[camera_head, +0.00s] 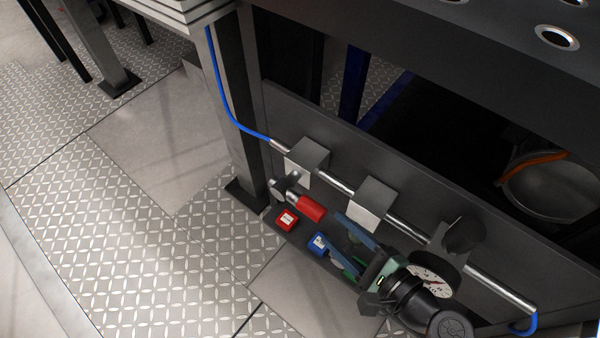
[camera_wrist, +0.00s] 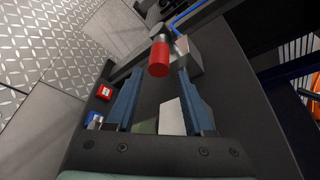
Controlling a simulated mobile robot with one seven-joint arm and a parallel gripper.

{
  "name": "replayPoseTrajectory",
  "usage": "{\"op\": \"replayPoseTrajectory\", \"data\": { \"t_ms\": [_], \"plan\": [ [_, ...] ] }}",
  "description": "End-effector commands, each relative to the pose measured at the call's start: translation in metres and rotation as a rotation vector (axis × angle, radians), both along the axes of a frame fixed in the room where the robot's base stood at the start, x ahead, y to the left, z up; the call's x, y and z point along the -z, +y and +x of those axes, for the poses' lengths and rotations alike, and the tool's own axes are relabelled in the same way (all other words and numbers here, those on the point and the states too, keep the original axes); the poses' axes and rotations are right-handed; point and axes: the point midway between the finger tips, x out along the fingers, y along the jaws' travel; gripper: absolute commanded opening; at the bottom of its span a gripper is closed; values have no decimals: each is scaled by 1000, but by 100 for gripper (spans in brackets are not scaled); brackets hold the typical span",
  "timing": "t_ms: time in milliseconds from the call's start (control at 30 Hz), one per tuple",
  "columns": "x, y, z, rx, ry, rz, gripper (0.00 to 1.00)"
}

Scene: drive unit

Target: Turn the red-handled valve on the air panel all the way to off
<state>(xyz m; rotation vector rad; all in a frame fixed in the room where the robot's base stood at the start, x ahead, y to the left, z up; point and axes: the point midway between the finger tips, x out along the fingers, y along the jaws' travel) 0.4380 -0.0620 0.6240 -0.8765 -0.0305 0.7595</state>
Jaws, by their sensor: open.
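The red valve handle (camera_head: 312,208) sticks out from a grey metal valve body (camera_head: 288,184) at the left end of the air panel (camera_head: 280,110). It points down and right, roughly along the pipe. My gripper (camera_head: 332,231) is open, with two blue fingers just down and right of the handle. In the wrist view, my gripper (camera_wrist: 160,72) has its fingertips either side of the handle's near end, with nothing clamped. I cannot tell whether the tips reach past that end.
A silver pipe (camera_head: 337,184) with grey blocks (camera_head: 373,198) runs behind the fingers. A round gauge (camera_head: 432,280) is beside my wrist. A red tag (camera_head: 286,219) and a blue tag (camera_head: 318,243) sit below the handle. A steel post (camera_head: 236,120) stands left; patterned floor (camera_head: 150,250) is clear.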

Motion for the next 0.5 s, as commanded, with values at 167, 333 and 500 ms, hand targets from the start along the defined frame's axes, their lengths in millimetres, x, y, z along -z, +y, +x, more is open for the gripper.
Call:
{"op": "replayPoseTrajectory", "data": {
  "t_ms": [167,333,500],
  "plan": [
    [8,14,15,-5,-1,0,53],
    [19,36,42,-6,-3,-1,53],
    [28,56,68,-5,-2,-2,53]
  ]
}}
